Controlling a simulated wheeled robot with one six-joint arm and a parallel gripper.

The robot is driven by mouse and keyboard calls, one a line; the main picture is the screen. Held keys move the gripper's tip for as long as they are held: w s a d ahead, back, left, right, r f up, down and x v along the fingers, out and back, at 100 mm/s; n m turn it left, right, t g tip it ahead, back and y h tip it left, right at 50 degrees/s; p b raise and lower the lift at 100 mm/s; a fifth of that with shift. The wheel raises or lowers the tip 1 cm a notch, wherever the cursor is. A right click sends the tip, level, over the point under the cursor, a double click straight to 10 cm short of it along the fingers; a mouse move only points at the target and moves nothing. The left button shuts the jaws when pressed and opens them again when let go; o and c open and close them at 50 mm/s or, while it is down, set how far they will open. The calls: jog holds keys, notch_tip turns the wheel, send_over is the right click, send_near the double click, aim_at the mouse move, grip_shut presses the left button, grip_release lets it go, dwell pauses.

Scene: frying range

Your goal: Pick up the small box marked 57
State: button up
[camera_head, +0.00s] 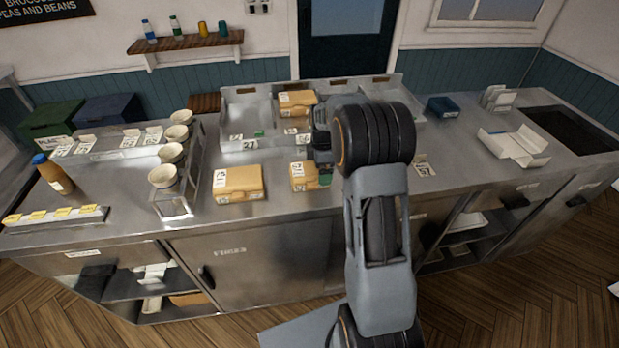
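A small tan box (304,184) sits on the steel counter, with a white label at its left that seems to read 57, though the print is tiny. My gripper (324,174) is low at the right end of this box, seen from behind. My arm hides part of the box's right side, and I cannot tell whether the fingers touch it or how far apart they are. A larger tan box (238,184), with a label that may read 75, lies to the left. Another tan box (298,104) sits in the divided metal tray behind.
The metal tray (240,110) has several labelled bays. A rack of cups (176,200) stands left. A loose card marked 57 (424,169) lies right of my arm. An open white carton (514,146) and a blue container (442,106) are farther right.

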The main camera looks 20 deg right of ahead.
jog(key=shift+f, duration=0.5)
jog(key=shift+c, duration=0.4)
jog(key=c, duration=0.7)
jog(key=shift+r, duration=0.1)
jog(key=shift+c, duration=0.2)
